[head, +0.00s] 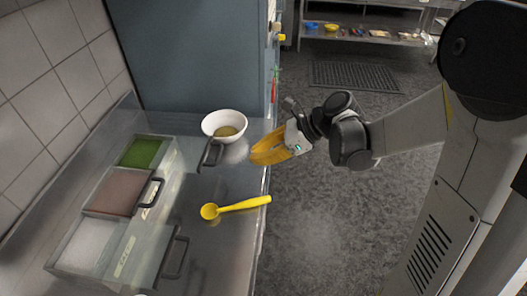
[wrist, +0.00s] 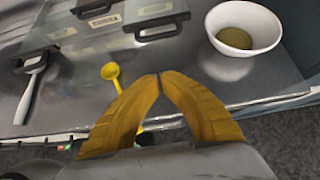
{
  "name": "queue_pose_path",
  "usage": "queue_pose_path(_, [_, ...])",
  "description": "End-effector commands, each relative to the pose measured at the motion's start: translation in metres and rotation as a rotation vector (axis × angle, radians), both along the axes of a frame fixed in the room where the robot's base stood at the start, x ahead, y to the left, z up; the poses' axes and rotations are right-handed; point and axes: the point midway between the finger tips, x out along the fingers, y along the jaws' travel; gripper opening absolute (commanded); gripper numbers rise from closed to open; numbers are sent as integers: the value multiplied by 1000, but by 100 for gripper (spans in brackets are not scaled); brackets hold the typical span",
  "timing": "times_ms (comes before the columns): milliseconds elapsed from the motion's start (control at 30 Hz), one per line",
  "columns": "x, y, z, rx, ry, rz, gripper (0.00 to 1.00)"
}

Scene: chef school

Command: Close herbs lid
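The box with three compartments (head: 137,222) stands along the wall at left. The green herbs (head: 142,152) fill its far compartment and are visible from above. A dark handle (head: 210,154) stands out to the right of the herbs, near the white bowl; in the wrist view it is the handle (wrist: 156,27) nearest the bowl. The lid panel itself is hard to make out, so I cannot tell its exact angle. My gripper (head: 256,157) is over the counter's right edge, right of that handle and apart from it. In the wrist view its yellow fingertips (wrist: 158,76) meet with nothing between them.
A white bowl (head: 224,119) with yellowish contents stands just beyond the herbs handle. A yellow spoon (head: 235,207) lies on the counter. Other dark handles (head: 150,192) front the brown and white compartments. A white-handled utensil (wrist: 30,92) lies at the wrist view's left. Open floor lies right.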

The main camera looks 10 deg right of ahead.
Motion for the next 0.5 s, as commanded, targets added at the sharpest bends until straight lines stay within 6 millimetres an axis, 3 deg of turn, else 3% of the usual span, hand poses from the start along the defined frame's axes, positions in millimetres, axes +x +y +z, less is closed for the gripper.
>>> queue_pose_path(33, [3, 9, -12, -1, -2, 4, 0])
queue_pose_path(200, [12, 35, -34, -1, -2, 4, 0])
queue_pose_path(500, [24, 67, -22, -1, -2, 2, 0])
